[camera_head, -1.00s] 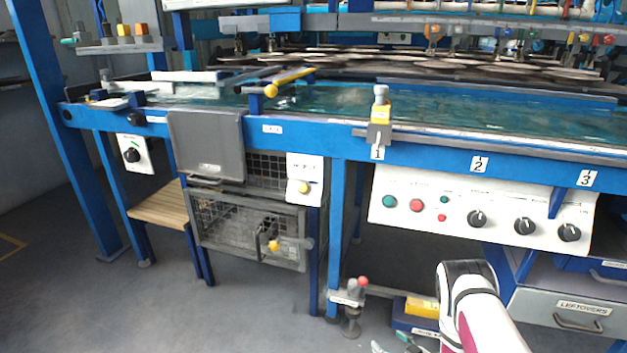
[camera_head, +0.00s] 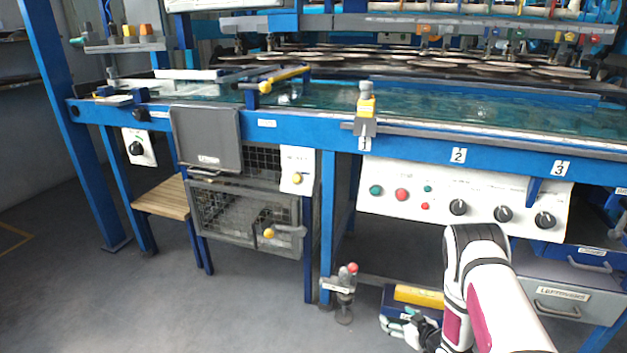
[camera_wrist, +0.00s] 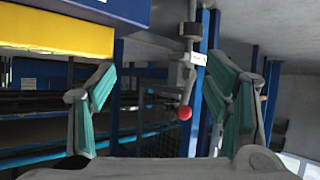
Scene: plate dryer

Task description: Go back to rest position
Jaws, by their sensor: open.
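My gripper (camera_head: 405,326) is low at the front of the blue machine in the head view, partly hidden by my white and magenta arm. In the wrist view its two green-padded fingers (camera_wrist: 165,112) stand wide apart with nothing between them. A grey valve with a red ball knob (camera_wrist: 184,112) shows beyond the fingers, apart from them. In the head view the same red-knobbed valve (camera_head: 344,290) stands low beside a blue leg, left of my gripper.
A yellow and blue box (camera_head: 418,296) lies just behind my gripper. The white control panel (camera_head: 463,200), the leftovers drawer (camera_head: 562,297) and a wire-mesh cage (camera_head: 245,219) line the machine's front. A wooden step (camera_head: 163,198) stands at left. The floor (camera_head: 200,315) in front is clear.

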